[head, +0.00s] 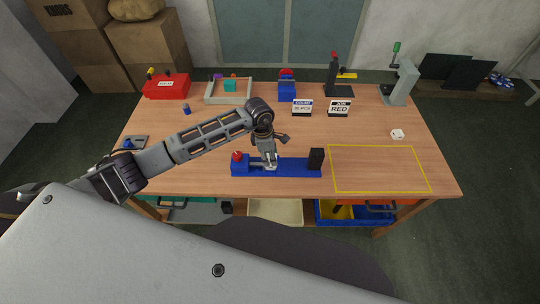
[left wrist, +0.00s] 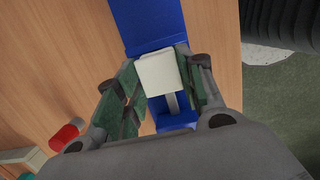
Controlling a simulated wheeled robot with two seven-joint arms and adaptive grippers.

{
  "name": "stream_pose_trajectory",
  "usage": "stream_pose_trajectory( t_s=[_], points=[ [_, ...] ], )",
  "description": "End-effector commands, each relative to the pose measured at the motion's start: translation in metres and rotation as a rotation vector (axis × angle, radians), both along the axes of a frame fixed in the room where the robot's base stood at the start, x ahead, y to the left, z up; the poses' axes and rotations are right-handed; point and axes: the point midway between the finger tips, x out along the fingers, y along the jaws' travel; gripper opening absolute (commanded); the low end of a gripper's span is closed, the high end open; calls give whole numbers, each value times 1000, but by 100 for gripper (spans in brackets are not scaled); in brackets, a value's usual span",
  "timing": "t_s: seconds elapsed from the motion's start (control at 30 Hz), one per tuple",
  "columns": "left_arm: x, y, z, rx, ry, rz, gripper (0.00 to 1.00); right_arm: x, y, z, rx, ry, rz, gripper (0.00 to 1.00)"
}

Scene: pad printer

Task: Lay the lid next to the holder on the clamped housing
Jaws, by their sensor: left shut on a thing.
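The blue holder (head: 295,170) lies along the front of the table, with a red knob (head: 237,156) at its left end and a black block (head: 316,159) at its right end. My left gripper (head: 268,163) is low over its middle. In the left wrist view my left gripper (left wrist: 160,80) is shut on a pale square piece, which looks like the lid (left wrist: 158,73). It is over the blue holder (left wrist: 150,22). I cannot tell whether it touches what is beneath, and the housing is not clearly visible. My right gripper is not in view.
A yellow outlined area (head: 380,168) is empty at the right front. A small white cube (head: 397,134) lies behind it. Two signs (head: 302,107), a tray (head: 228,99), a red box (head: 166,87) and a grey stand (head: 404,82) are toward the back.

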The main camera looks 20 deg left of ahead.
Motion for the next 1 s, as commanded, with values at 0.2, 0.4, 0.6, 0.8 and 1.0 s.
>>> stream_pose_trajectory(
  t_s=[0.2, 0.4, 0.6, 0.8, 1.0],
  points=[
    [0, 0, -3, 0, 0, 0, 28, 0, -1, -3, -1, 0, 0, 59],
    [0, 0, -6, 0, 0, 0, 28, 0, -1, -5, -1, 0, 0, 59],
    [0, 0, -8, 0, 0, 0, 28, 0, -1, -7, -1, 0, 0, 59],
    [0, 0, -10, 0, 0, 0, 28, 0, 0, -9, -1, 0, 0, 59],
    [0, 0, -13, 0, 0, 0, 28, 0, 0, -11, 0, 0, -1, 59]
  ],
)
